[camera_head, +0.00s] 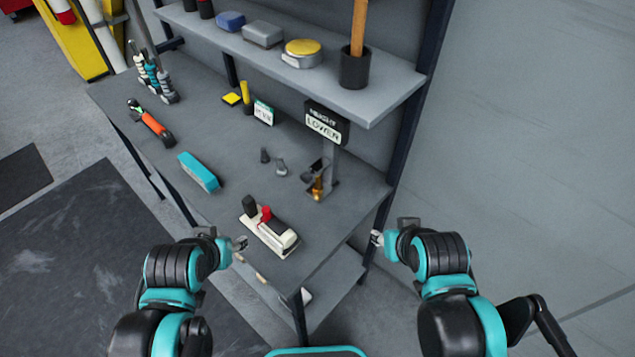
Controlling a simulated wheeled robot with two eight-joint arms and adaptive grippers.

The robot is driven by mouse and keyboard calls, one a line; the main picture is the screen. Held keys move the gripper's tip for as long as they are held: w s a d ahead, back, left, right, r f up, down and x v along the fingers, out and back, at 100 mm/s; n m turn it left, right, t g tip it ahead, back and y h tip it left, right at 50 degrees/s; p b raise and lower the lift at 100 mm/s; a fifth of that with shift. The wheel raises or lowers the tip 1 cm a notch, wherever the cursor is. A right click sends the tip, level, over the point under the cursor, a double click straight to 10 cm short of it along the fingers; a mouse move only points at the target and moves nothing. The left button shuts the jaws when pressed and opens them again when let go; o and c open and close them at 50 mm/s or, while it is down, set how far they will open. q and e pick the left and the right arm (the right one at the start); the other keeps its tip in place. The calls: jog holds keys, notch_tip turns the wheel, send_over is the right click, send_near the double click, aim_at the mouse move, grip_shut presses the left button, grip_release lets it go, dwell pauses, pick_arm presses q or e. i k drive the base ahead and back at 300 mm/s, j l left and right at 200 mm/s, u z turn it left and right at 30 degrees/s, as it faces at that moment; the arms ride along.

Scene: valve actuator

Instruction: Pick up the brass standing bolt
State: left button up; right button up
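A small brass bolt (317,188) stands upright on the grey workbench (225,150), at the foot of a dark post that carries a sign (326,124) reading "HEIGHT LOWER". A dark part sits close against the bolt's top; I cannot tell whether they touch. My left gripper (240,244) is at the bench's front edge, left of and nearer than the bolt, beside a cream and red device. My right gripper (377,238) is off the bench's right edge, right of and nearer than the bolt. Both are apart from the bolt, and their fingers are too small to read.
The cream device (283,238) with black and red knobs stands between my grippers and the bolt. Two small grey pieces (281,168) stand left of the bolt. A teal box (199,172) and an orange tool (154,124) lie further left. A shelf (383,88) overhangs the back.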

aim_at(318, 189)
jog(key=l+z, duration=0.75)
